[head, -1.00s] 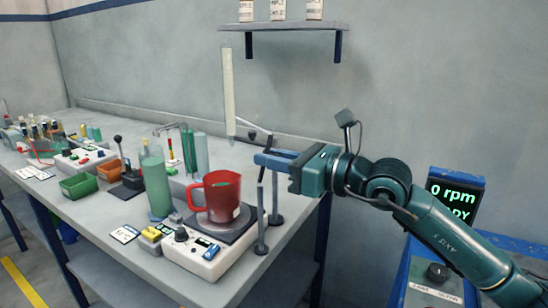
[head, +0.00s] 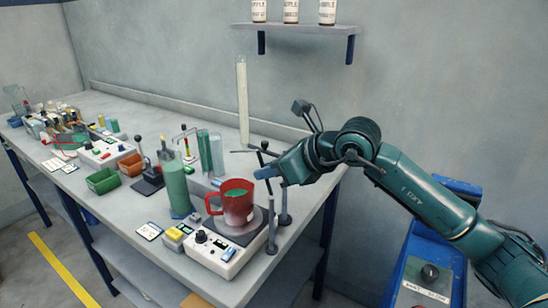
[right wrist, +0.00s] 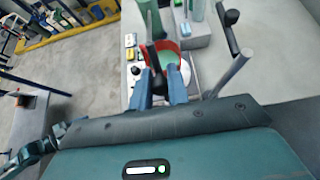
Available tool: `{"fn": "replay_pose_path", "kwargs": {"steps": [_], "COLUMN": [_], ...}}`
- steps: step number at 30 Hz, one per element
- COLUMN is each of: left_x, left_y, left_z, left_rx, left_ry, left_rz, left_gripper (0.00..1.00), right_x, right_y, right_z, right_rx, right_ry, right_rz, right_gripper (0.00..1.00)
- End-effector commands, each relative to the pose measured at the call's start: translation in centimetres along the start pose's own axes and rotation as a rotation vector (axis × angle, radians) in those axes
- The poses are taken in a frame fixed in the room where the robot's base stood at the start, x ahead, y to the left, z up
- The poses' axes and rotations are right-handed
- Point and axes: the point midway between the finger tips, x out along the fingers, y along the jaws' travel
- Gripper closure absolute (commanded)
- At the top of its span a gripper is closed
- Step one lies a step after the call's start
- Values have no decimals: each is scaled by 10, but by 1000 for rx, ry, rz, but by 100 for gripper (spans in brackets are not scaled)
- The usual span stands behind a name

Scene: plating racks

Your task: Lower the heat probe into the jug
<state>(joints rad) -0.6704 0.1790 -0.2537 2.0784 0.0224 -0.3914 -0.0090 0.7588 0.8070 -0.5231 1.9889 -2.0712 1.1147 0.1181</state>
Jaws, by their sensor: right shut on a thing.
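The red jug (head: 237,208) stands upright on the hotplate (head: 216,251), with green liquid inside. In the right wrist view its red rim (right wrist: 174,49) lies beyond my fingertips. My right gripper (head: 270,172) is above and to the right of the jug in the head view. In the right wrist view its blue fingers are shut on a slim dark thing (right wrist: 155,58), which looks like the heat probe. Its lower end is hidden, so I cannot tell whether it is inside the jug. A teal part at the left edge of the right wrist view may be my left gripper (right wrist: 45,145); its jaws are unclear.
Metal posts (head: 272,222) stand close to the hotplate's right side. A tall green cylinder (head: 176,188) is left of the jug, and a tall pale tube (head: 242,100) rises behind it. Green and orange bins (head: 103,181) sit farther left. A shelf (head: 300,29) hangs above.

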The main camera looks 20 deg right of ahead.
Motion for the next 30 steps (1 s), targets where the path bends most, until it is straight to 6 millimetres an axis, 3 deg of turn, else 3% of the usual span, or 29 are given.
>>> {"fn": "replay_pose_path", "kwargs": {"steps": [18, 19, 26, 30], "left_x": [0, 0, 0, 0], "left_y": [-4, -4, -4, -4], "left_z": [0, 0, 0, -1], "left_rx": [-13, -13, -13, -13], "left_ry": [-15, -15, -15, -13], "left_rz": [-16, -16, -15, -15], "left_gripper": [40, 40, 40, 40], "right_x": [3, 3, 3, 3], "right_y": [0, 0, 0, 0], "right_z": [1, 1, 1, 1], "right_rx": [0, 0, 0, 0], "right_ry": [46, 46, 46, 46], "right_rz": [0, 0, 0, 0], "right_gripper": [100, 81, 62, 61]}}
